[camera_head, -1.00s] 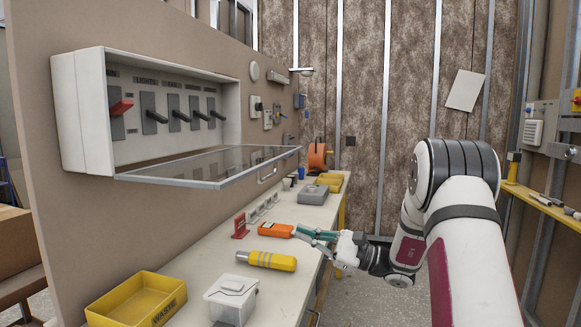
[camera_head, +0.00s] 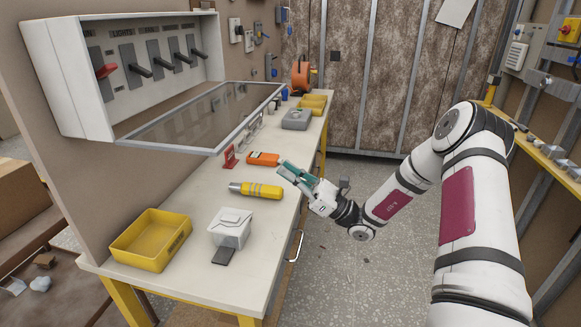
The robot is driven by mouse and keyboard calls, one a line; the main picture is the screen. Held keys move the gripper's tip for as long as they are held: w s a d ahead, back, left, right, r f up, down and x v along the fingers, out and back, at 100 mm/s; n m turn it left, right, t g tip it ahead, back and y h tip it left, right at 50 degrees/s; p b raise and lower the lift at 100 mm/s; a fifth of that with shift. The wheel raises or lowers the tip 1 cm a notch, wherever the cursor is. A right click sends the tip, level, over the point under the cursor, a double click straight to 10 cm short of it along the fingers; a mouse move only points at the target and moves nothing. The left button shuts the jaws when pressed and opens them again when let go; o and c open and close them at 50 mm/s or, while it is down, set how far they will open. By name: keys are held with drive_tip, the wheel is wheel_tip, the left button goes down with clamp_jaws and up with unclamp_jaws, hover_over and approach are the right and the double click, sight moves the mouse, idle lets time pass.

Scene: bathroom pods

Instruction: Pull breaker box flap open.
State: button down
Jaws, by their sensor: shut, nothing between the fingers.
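The white breaker box (camera_head: 74,75) is mounted on the brown wall panel at the upper left. A red-handled switch (camera_head: 105,71) and several dark switches (camera_head: 156,60) show inside it. Its clear grey-framed flap (camera_head: 205,110) is hinged at the box's bottom edge and stands swung down and outward, so the box front is uncovered. My gripper (camera_head: 284,169) is shut and empty, with teal-green fingers. It is over the workbench's right edge, below and to the right of the flap, and apart from it.
The bench (camera_head: 190,205) holds a yellow bin (camera_head: 150,240), a white container (camera_head: 231,228), a yellow tool (camera_head: 262,190) and an orange device (camera_head: 263,159) close to my gripper. Open floor (camera_head: 350,270) lies right of the bench. A yellow-edged shelf (camera_head: 540,150) runs along the right side.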

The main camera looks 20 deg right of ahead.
drive_tip(key=w+a+r+p, duration=0.1)
drive_tip(key=w+a+r, duration=0.3)
drive_tip(key=r, duration=0.4)
drive_tip(key=shift+a, duration=0.75)
drive_tip(key=r+p, duration=0.1)
drive_tip(key=r+g+h+p, duration=0.1)
drive_tip(key=p, duration=0.1)
drive_tip(key=s+d+r+p, duration=0.1)
drive_tip(key=p, duration=0.1)
drive_tip(key=shift+r+h, duration=0.35)
drive_tip(key=shift+h, duration=0.05)
drive_tip(key=shift+w, duration=0.1)
